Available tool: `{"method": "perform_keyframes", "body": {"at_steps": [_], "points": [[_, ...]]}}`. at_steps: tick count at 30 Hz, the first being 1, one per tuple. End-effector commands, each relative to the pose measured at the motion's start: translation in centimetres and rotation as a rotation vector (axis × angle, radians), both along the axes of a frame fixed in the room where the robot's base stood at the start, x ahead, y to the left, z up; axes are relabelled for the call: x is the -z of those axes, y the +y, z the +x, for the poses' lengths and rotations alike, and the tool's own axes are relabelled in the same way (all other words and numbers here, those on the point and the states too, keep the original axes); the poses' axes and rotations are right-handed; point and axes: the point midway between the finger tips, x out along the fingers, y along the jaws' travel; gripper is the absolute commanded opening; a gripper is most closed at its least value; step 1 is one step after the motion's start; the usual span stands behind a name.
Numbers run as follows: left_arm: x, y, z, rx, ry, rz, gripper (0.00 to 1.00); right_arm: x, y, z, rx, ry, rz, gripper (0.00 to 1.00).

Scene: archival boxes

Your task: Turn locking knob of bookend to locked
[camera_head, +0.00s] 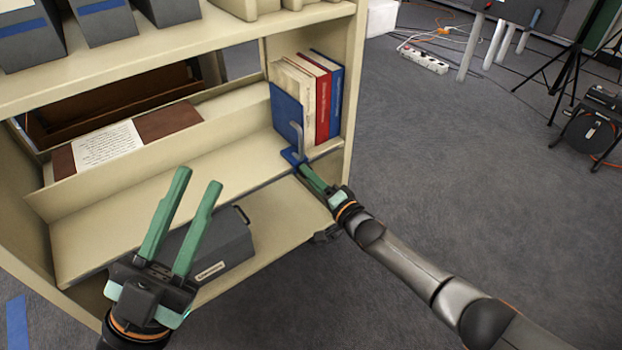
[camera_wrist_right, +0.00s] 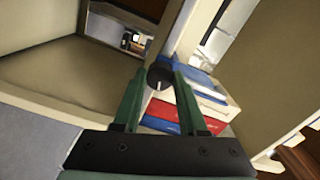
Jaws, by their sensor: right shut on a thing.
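The blue bookend (camera_head: 287,107) stands on the middle shelf at its right end, against a short row of books. A bent grey handle rises from its blue foot. In the right wrist view its round dark locking knob (camera_wrist_right: 160,77) has a white mark line that looks close to upright. My right gripper (camera_wrist_right: 160,75) is shut on the knob, one green finger at each side. In the head view this gripper (camera_head: 302,168) is at the shelf's front edge, and the knob is hidden. My left gripper (camera_head: 197,178) is open and empty in front of the shelf.
Cream, red and blue books (camera_head: 323,95) stand beside the bookend, near the shelf's right side wall. A grey box (camera_head: 215,250) sits on the lower shelf behind my left gripper. Grey boxes (camera_head: 105,20) stand on the top shelf.

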Motion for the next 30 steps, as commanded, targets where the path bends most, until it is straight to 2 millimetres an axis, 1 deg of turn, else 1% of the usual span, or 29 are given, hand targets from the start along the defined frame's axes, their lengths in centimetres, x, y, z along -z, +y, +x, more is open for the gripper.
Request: {"method": "perform_keyframes", "body": {"at_steps": [6, 13, 21, 30], "points": [[0.78, -0.16, -0.02, 0.001, 0.001, 0.003, 0.27, 0.11, 0.02, -0.02, -0.001, 0.096, 0.13, 0.0], [1.16, -0.21, 0.01, -0.003, 0.002, 0.003, 0.27, 0.01, 0.05, -0.03, -0.001, 0.161, 0.221, 0.0], [1.28, -0.18, 0.05, -0.006, 0.002, 0.0, 0.27, -0.09, 0.06, -0.02, -0.001, 0.194, 0.266, 0.0], [1.29, -0.18, 0.06, -0.006, 0.003, 0.002, 0.27, -0.12, 0.07, -0.01, -0.001, 0.198, 0.273, 0.0]]}}
